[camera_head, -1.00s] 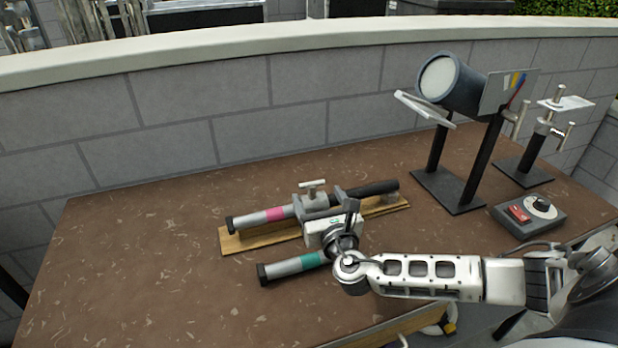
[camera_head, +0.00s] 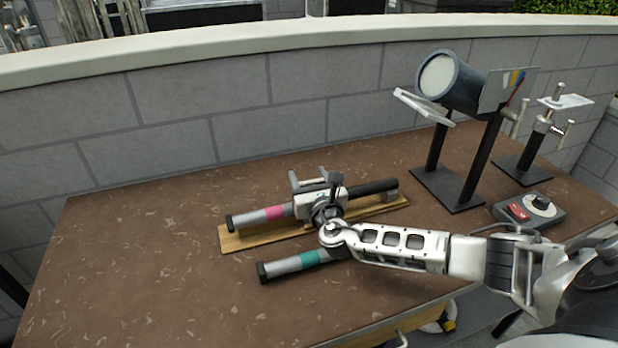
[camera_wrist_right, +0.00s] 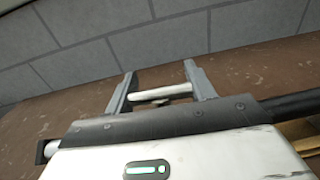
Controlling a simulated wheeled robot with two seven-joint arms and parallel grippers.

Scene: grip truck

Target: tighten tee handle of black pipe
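The black pipe (camera_head: 375,187) lies with a grey, pink-banded length on a wooden board (camera_head: 238,238); it also shows at the right in the right wrist view (camera_wrist_right: 295,102). My right gripper (camera_head: 311,179) is over the middle of this pipe, its fingers spread and pointing away toward the wall. In the right wrist view, the pale bar of the tee handle (camera_wrist_right: 160,93) lies crosswise between the two fingertips (camera_wrist_right: 162,86). Its ends come close to both fingers; I cannot tell whether they touch. The gripper body hides the clamp below. My left gripper is not in view.
A teal-banded grey pipe (camera_head: 295,264) lies nearer, partly under my right wrist. A dark lamp on a stand (camera_head: 452,85), a second stand (camera_head: 530,160) and a control box (camera_head: 530,212) are at the right. The brown table's left side is clear (camera_head: 130,250). A block wall stands behind.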

